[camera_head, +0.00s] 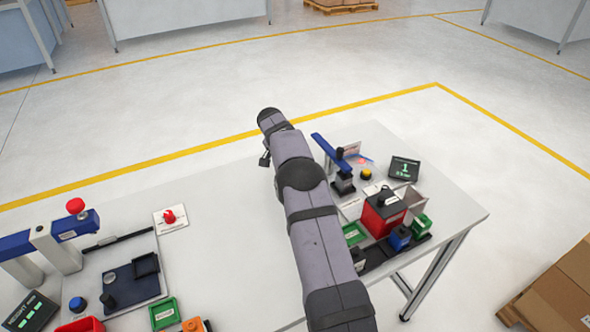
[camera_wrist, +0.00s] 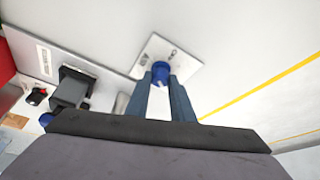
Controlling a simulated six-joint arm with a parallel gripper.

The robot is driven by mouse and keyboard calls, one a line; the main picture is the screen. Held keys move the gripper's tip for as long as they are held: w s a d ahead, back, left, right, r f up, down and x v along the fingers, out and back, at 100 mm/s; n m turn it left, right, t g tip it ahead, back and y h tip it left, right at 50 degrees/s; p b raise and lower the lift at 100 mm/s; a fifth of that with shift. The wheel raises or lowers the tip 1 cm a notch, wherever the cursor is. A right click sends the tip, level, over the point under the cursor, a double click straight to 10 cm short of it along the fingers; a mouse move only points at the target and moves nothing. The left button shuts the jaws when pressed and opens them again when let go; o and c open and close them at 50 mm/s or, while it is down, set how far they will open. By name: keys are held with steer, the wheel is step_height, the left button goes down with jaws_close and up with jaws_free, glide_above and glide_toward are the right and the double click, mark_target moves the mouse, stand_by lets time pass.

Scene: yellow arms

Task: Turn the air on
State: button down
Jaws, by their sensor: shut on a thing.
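In the wrist view a blue knob (camera_wrist: 160,70) stands on a square white plate (camera_wrist: 187,66) fixed to the light table top. My gripper (camera_wrist: 161,84) has its two blue-grey fingers on either side of the knob and is shut on it. Printing on the plate is too small to read. In the head view the blue knob and my fingertips are hidden by my arm, which reaches across the table. A red knob (camera_head: 170,216) on another white plate stands left of my arm in the head view.
A right-hand station has a blue lever arm (camera_head: 328,150), a yellow button (camera_head: 366,174), a dark display (camera_head: 404,168) and a red box (camera_head: 383,213). A left-hand station has a blue press arm (camera_head: 75,226) and a green bin (camera_head: 164,313). Bare table (camera_head: 222,230) lies between.

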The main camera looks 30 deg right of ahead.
steer(key=shift+m+p, duration=0.3)
steer(key=shift+m, duration=0.3)
steer(key=shift+a+m+g, duration=0.1)
steer(key=shift+m+g, duration=0.3)
steer(key=c, duration=1.5)
jaws_free()
steer(key=shift+c, duration=0.2)
steer(key=b+v, duration=0.1)
steer(key=v, duration=0.6)
steer(key=shift+b, duration=0.4)
steer(key=shift+a+r, duration=0.1)
